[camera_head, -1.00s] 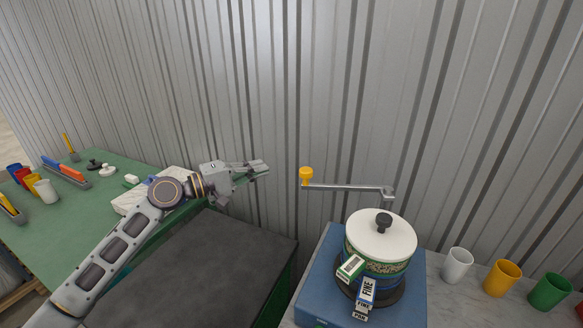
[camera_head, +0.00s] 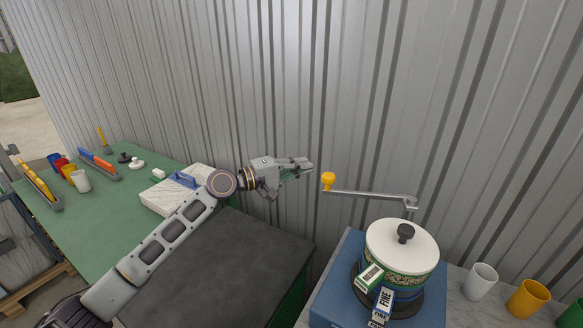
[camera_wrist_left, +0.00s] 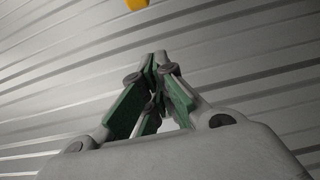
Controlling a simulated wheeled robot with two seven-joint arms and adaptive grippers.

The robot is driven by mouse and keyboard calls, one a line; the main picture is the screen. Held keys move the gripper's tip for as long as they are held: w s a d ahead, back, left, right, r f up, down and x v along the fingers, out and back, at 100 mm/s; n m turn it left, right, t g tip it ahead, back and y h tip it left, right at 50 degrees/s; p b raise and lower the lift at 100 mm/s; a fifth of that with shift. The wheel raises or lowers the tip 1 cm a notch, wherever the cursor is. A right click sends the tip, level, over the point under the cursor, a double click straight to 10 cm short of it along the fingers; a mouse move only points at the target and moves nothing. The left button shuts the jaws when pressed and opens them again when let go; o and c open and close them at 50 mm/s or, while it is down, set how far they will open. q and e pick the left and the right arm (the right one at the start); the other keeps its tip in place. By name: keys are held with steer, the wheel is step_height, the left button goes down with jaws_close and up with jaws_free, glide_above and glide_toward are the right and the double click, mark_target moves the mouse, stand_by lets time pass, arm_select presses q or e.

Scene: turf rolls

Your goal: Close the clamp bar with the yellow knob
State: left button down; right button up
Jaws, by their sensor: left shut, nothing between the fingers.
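The clamp bar (camera_head: 368,194) is a grey metal arm that sticks out to the left above the blue machine (camera_head: 338,285). The yellow knob (camera_head: 328,180) sits on its free left end. The bar's other end is at a bracket behind the white-lidded drum (camera_head: 400,240). My left gripper (camera_head: 308,167) is shut and empty, a little left of the knob and apart from it. In the left wrist view its fingertips (camera_wrist_left: 158,60) meet, and part of the yellow knob (camera_wrist_left: 137,4) shows at the top edge. My right gripper is in no view.
White (camera_head: 481,282) and yellow (camera_head: 528,300) cups stand to the right. A dark table (camera_head: 235,260) is below my left arm. The ribbed wall is close behind.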

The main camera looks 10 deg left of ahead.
mark_target(327, 178)
arm_select(q)
steer(key=s+d+p, duration=0.1)
steer(key=d, duration=0.1)
steer(key=s+d+p, duration=0.1)
steer(key=shift+d, duration=0.35)
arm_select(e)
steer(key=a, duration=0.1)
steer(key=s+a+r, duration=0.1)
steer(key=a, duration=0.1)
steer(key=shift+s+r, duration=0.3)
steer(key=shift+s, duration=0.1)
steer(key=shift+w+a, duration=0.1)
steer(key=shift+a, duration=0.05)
